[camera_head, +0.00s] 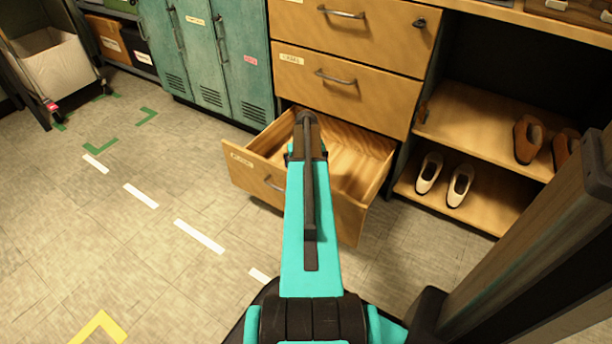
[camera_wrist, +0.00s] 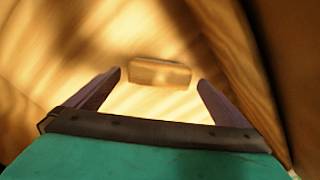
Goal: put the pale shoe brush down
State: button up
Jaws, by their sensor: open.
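The pale shoe brush (camera_wrist: 160,73) appears as a small, blurred tan block in the wrist view. It seems to lie on the wooden floor of the open bottom drawer (camera_head: 262,181). My gripper (camera_wrist: 161,80) is open, with one dark finger to the left of the brush and one to the right. A gap shows between the brush and each finger, and the brush appears beyond the fingertips. In the head view my arm reaches down into the drawer and hides the brush and the fingers.
Two closed drawers (camera_head: 345,92) are above the open one. Green lockers (camera_head: 215,55) stand to the left. A shelf (camera_head: 485,205) with white shoes (camera_head: 460,186) and brown shoes (camera_head: 528,139) is to the right.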

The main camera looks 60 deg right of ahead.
notch_tip(320, 180, up, 9)
jog(key=p, duration=0.3)
jog(key=shift+r+p, duration=0.25)
jog(key=shift+p, duration=0.1)
dwell(0.5)
